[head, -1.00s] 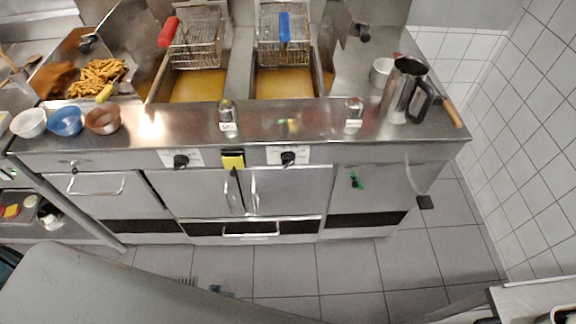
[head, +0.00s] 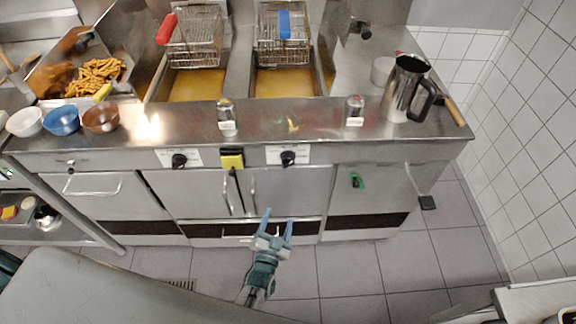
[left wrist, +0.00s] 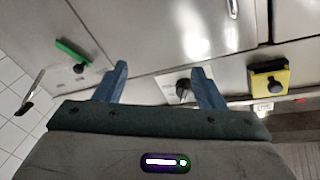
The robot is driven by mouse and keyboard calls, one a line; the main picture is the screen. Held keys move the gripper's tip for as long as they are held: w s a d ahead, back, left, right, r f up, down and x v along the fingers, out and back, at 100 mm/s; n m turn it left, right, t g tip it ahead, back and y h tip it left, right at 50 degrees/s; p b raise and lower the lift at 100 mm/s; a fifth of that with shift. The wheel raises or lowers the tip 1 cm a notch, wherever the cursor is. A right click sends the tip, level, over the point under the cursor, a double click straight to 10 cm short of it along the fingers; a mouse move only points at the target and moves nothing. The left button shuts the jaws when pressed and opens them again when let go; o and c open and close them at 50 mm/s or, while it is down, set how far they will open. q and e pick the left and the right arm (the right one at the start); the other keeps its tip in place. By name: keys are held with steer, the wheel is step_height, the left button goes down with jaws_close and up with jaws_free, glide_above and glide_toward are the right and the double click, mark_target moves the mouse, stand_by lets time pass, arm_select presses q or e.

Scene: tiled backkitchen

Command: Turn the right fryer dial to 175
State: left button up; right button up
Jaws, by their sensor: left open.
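The right fryer dial (head: 288,158) is a black knob on a white plate on the fryer front, below the blue-handled basket. It also shows in the left wrist view (left wrist: 183,91), beside one finger. The marks on its plate are too small to read. My left gripper (head: 278,216) is open and empty, in front of the lower cabinet doors. In the head view it is below the dial and apart from it. Its two blue fingers show in the left wrist view (left wrist: 160,72). My right gripper is not in view.
The left fryer dial (head: 179,161) and a yellow switch box (head: 232,160) are left of the right dial. Vertical door handles (head: 252,192) stick out below. A metal jug (head: 405,90) stands on the counter.

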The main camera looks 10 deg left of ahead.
mark_target(288, 165)
arm_select(q)
step_height(288, 165, up, 10)
steer(key=w+t+y, duration=0.1)
steer(key=w+t, duration=0.2)
steer(key=x, duration=0.6)
steer(key=b+x, duration=0.1)
steer(key=x, duration=0.3)
steer(key=shift+d+r, duration=0.2)
steer(key=shift+d, duration=0.1)
